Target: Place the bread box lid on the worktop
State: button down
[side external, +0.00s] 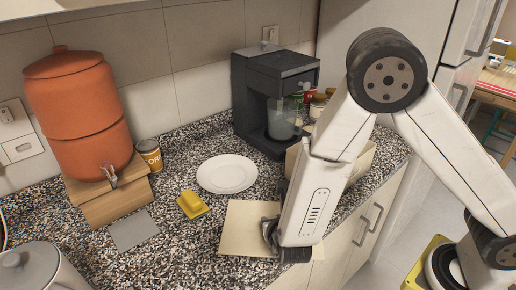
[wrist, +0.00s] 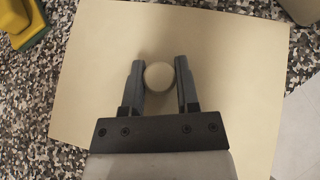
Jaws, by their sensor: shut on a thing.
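The bread box lid (side external: 240,222) is a flat cream panel over the front of the speckled worktop (side external: 185,258). In the wrist view the lid (wrist: 100,60) fills most of the picture, with a round knob (wrist: 158,76) near its middle. My gripper (wrist: 159,84) is shut on this knob, one finger on each side. In the side view my gripper (side external: 270,236) is low over the lid. The lid looks level and at or very near the worktop; I cannot tell whether it touches. The cream bread box (side external: 362,162) stands behind my arm, partly hidden.
A white plate (side external: 227,173) and a yellow object (side external: 192,205) lie close behind and left of the lid. A grey flat square (side external: 133,229), terracotta dispenser (side external: 80,105), tin (side external: 149,154), black coffee machine (side external: 262,95) and grey pot (side external: 35,268) stand around. The front worktop left of the lid is clear.

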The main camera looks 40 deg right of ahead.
jog(key=shift+f, duration=0.15)
jog(key=shift+c, duration=1.7)
grip_release()
jog(key=shift+s+r, duration=0.1)
jog(key=shift+r, duration=0.15)
jog(key=v, duration=1.1)
jog(key=shift+s+a+r, duration=0.15)
jog(key=shift+s+a, duration=0.1)
jog(key=shift+s, duration=0.05)
